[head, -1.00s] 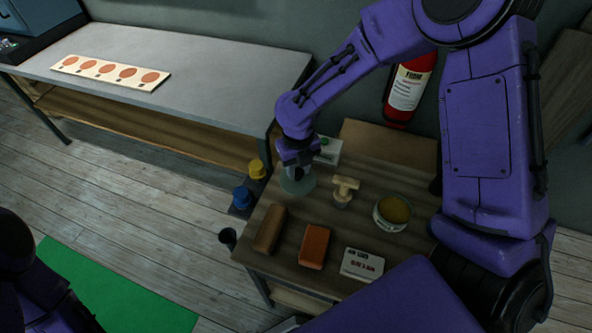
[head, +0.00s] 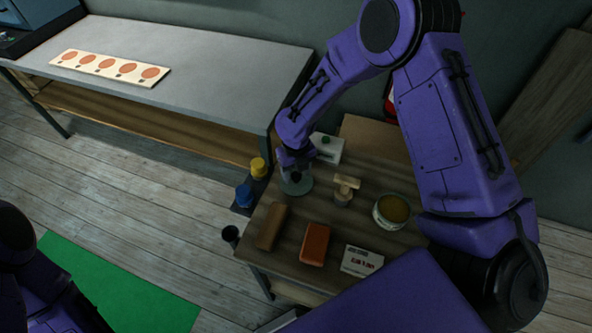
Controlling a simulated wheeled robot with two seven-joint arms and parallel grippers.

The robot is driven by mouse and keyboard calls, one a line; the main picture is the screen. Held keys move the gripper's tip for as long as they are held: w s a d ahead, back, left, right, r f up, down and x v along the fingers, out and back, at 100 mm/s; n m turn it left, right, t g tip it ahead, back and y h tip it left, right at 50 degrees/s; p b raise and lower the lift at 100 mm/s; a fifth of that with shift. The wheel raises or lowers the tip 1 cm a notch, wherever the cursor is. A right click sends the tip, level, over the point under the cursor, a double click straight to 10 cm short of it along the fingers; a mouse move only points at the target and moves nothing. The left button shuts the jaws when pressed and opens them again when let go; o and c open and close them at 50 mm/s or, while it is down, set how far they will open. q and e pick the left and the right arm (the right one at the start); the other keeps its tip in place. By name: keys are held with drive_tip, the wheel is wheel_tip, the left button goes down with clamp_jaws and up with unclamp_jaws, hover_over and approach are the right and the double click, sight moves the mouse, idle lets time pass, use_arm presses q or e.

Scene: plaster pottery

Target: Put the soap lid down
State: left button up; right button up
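The soap lid (head: 304,187) looks like a pale grey-green disc with a dark knob. It is at the back left corner of the small wooden table (head: 345,222). My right gripper (head: 295,176) is directly above it, at the knob. The fingertips are small and dark here, so I cannot tell whether they are closed on the knob. Whether the lid touches the tabletop is also unclear. My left arm (head: 30,275) shows at the lower left edge; its gripper is out of view.
On the table are a brown block (head: 271,227), an orange block (head: 314,244), a white labelled box (head: 361,261), a tin of yellow stuff (head: 391,211), a wooden-handled tool (head: 345,189) and a white carton (head: 328,147). Yellow (head: 258,168) and blue (head: 244,194) containers hang at its left side.

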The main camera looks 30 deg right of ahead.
sight(296, 174)
drive_tip(key=shift+s+r, duration=0.1)
drive_tip(key=shift+r, duration=0.45)
wheel_tip(296, 174, up, 11)
drive_tip(key=b, duration=0.2)
drive_tip(key=shift+r, duration=0.15)
